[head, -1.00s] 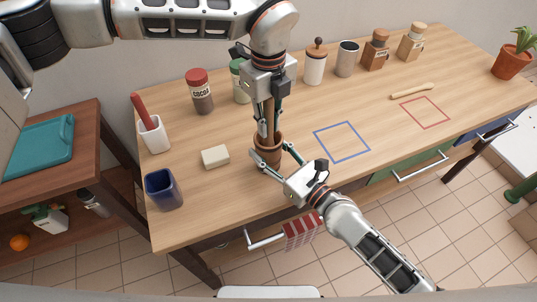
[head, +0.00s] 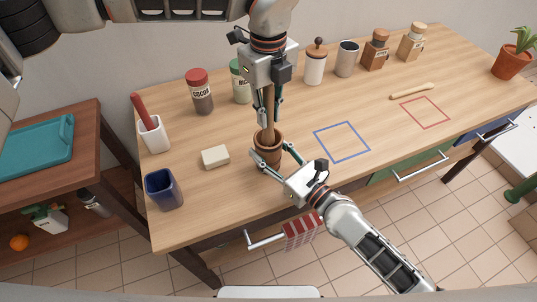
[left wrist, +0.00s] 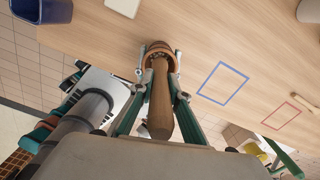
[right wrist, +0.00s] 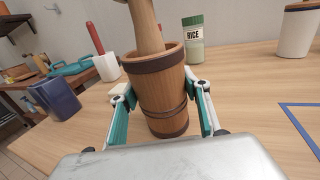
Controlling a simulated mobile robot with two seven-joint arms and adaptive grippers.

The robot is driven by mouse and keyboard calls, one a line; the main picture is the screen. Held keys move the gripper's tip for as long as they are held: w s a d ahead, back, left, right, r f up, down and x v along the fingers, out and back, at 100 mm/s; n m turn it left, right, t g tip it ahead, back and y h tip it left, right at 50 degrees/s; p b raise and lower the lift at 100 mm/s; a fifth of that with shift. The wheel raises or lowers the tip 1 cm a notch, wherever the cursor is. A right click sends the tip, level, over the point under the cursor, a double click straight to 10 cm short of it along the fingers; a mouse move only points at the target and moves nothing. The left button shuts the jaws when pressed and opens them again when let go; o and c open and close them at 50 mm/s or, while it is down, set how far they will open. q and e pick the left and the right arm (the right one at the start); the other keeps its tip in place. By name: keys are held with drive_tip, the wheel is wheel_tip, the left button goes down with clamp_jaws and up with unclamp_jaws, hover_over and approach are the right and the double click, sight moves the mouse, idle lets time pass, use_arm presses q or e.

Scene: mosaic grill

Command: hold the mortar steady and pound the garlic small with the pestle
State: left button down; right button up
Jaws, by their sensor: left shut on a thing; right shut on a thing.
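The wooden mortar (head: 268,148) stands upright on the table, left of the blue square. My right gripper (head: 272,160) is shut around its sides; in the right wrist view its fingers flank the banded mortar (right wrist: 160,95). My left gripper (head: 267,116) is above the mortar, shut on the wooden pestle (head: 269,104). The pestle (right wrist: 147,25) points down, slightly tilted, with its lower end inside the mortar's mouth. The left wrist view shows the pestle (left wrist: 161,105) running into the mortar (left wrist: 158,46). I cannot make out the garlic inside.
A pale block (head: 215,157) lies left of the mortar, with a blue cup (head: 164,190) and a white holder (head: 153,136) beyond. Cocoa (head: 200,92) and rice (head: 241,85) jars stand behind. The blue square (head: 341,142) on the right is empty.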

sight(269, 97)
use_arm(q)
drive_tip(key=shift+r, duration=0.15)
idle(0.5)
drive_tip(key=shift+r, duration=2.4)
use_arm(e)
drive_tip(key=o, duration=1.4)
drive_tip(key=v, duration=1.2)
